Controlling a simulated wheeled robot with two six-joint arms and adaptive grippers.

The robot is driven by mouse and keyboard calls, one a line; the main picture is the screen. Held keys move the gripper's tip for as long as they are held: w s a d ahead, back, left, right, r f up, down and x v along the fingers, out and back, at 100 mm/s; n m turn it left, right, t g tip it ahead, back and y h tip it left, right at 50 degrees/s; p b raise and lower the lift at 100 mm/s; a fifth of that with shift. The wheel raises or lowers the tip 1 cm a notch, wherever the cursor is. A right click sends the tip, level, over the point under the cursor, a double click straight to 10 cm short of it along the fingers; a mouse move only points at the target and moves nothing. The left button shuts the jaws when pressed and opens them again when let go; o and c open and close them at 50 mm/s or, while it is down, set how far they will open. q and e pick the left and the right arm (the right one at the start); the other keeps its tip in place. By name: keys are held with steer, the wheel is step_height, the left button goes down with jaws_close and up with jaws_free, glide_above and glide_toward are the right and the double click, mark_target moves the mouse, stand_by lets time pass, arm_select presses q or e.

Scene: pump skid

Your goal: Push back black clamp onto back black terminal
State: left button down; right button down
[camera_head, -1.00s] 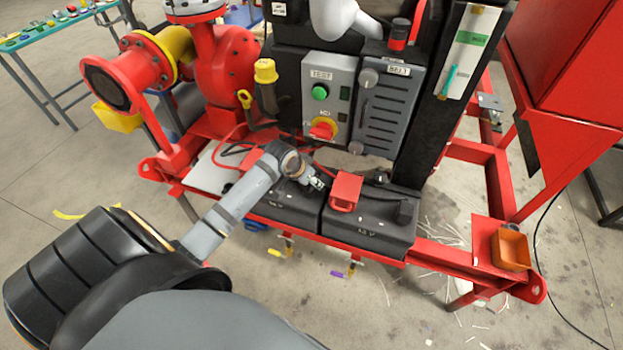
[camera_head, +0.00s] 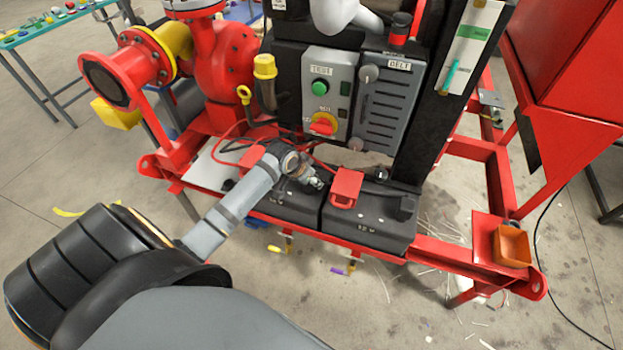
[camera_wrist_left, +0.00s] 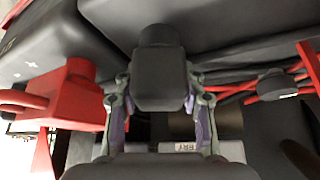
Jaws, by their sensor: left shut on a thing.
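My left gripper (camera_head: 316,183) reaches down over the batteries at the inner end of the left battery (camera_head: 290,204). In the left wrist view the left gripper (camera_wrist_left: 160,108) is shut on a black clamp (camera_wrist_left: 160,80), with one finger on each side. The clamp covers what lies beyond it, so I cannot tell whether it touches the terminal. A red clamp (camera_head: 346,187) sits on the right battery (camera_head: 365,228), just right of the gripper; a red clamp (camera_wrist_left: 72,95) shows left of the fingers in the wrist view. My right gripper is not in view.
A grey control box (camera_head: 328,95) and a slotted grey panel (camera_head: 383,105) stand behind the batteries. Red cables (camera_wrist_left: 245,92) run beside the fingers. An orange bin (camera_head: 511,247) sits on the red frame at right. A red pump (camera_head: 215,75) stands at left.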

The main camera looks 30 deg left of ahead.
arm_select(q)
steer(key=c, duration=0.7)
jaws_free()
steer(key=d+v, duration=0.1)
steer(key=v, duration=1.1)
steer(key=shift+a, duration=0.45)
